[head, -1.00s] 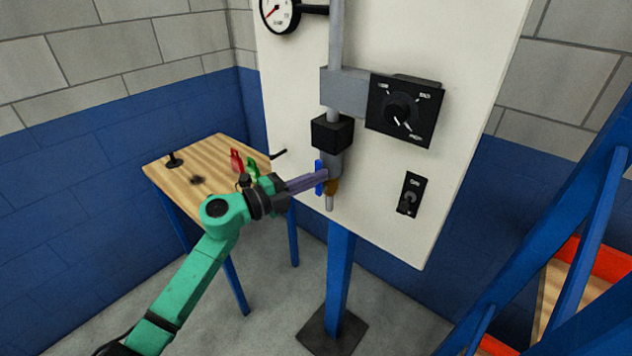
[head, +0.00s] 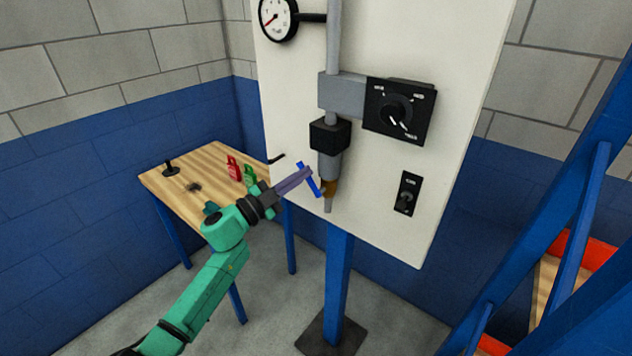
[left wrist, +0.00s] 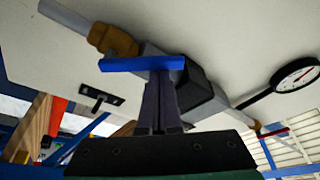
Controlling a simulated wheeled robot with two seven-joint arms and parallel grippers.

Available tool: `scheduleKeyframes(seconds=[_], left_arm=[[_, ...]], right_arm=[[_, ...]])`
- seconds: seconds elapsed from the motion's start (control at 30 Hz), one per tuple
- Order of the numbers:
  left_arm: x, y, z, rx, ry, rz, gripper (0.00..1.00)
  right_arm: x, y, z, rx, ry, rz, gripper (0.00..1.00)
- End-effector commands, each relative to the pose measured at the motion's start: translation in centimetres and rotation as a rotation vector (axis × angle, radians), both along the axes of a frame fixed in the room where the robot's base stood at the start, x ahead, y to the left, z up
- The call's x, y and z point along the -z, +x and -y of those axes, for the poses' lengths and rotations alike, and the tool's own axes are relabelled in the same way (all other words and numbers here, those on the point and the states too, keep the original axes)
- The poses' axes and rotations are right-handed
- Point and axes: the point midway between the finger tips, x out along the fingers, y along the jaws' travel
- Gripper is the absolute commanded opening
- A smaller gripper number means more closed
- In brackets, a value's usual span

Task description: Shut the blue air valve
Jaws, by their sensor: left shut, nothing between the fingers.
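The blue air valve's handle (head: 313,188) is a flat bar on the brass valve body (head: 330,187), at the lower end of the grey pipe on the white panel. The handle is tilted, its upper end leaning left away from the pipe. My left gripper (head: 308,171) is shut and empty, its purple-grey fingertips at the handle's upper part. In the left wrist view the handle (left wrist: 125,64) crosses just beyond the fingertips (left wrist: 160,76), and the brass body (left wrist: 112,40) lies behind it. The fingertips look up against the bar; I cannot tell whether they touch. My right gripper is out of view.
A black box (head: 330,135) sits on the pipe above the valve. A black dial (head: 399,110), a small switch (head: 407,193) and a gauge (head: 277,18) are on the panel (head: 375,220). A wooden table (head: 215,160) with red and green tags stands left.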

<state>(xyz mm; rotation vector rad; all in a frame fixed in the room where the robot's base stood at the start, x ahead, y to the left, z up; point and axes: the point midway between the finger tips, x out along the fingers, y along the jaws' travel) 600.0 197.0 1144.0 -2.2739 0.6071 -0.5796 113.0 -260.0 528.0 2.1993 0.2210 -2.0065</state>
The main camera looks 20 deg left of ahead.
Motion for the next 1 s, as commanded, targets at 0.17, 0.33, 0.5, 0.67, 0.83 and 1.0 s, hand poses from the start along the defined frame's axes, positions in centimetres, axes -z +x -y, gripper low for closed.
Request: scheduleKeyframes(seconds=[0.17, 0.33, 0.5, 0.67, 0.83, 1.0], left_arm=[[0.7, 0.3, -0.7, 0.001, -0.156, -0.063, 0.00], [1.4, 0.6, -1.4, 0.001, -0.307, -0.125, 0.00], [2.2, 0.8, -1.9, 0.001, -0.455, -0.182, 0.00], [2.9, 0.9, -2.3, 0.000, -0.578, -0.231, 0.00], [3.5, 1.0, -2.5, 0.001, -0.680, -0.271, 0.00], [3.9, 1.1, -2.7, 0.001, -0.674, -0.268, 0.00]], right_arm=[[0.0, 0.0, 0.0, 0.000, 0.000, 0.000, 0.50], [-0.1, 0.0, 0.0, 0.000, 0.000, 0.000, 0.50], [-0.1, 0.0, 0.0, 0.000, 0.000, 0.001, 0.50], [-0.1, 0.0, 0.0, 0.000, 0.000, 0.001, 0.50], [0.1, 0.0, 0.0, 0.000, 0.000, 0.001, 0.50], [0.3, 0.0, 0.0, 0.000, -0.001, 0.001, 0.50]])
